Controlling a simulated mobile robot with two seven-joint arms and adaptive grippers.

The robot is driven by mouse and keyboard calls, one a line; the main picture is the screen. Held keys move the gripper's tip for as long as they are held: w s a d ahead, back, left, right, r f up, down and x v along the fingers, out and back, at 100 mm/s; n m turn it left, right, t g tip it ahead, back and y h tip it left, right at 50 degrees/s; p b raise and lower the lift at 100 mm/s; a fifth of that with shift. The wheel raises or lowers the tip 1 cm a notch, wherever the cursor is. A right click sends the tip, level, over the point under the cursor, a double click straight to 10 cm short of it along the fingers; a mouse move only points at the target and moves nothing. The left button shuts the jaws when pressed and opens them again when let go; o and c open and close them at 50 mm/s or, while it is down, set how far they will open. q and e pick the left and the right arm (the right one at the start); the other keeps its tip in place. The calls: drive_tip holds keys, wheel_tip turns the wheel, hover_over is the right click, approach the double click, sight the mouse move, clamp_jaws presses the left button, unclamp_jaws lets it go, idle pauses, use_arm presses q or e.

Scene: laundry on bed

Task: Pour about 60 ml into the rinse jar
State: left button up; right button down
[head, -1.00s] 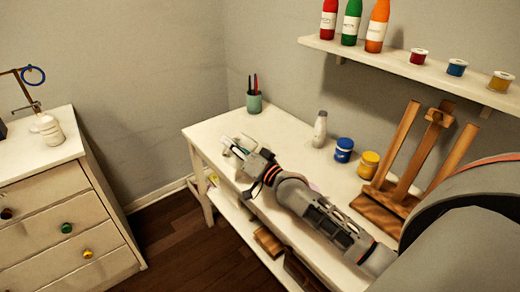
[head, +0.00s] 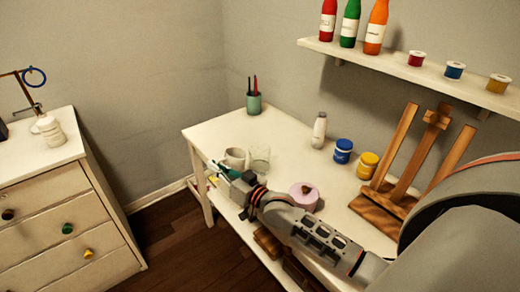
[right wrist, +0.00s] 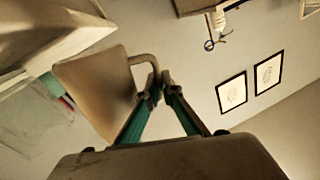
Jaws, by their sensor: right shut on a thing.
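A pale jug (head: 235,157) shows just behind my right gripper (head: 219,172) near the left end of the white table. In the right wrist view my right gripper (right wrist: 160,90) is shut on the handle of the jug (right wrist: 92,88). A clear glass jar (head: 260,158), which looks like the rinse jar, stands just right of the jug. A clear glass shape (right wrist: 30,125) also shows at the left of the right wrist view. I cannot see the liquid level in either. My left gripper is not in view.
On the white table (head: 215,135) are a teal brush cup (head: 254,104), a white bottle (head: 319,130), blue (head: 343,151) and yellow (head: 367,166) paint pots, a pink lidded pot (head: 303,196) and a wooden easel (head: 385,200). A shelf (head: 400,68) hangs above.

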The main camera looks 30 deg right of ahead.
drive_tip(key=shift+a+f+n+g, duration=0.3)
drive_tip(key=shift+a+f+n, duration=0.7)
drive_tip(key=shift+f+n, duration=0.35)
drive_tip(key=shift+r, duration=0.15)
idle(1.1)
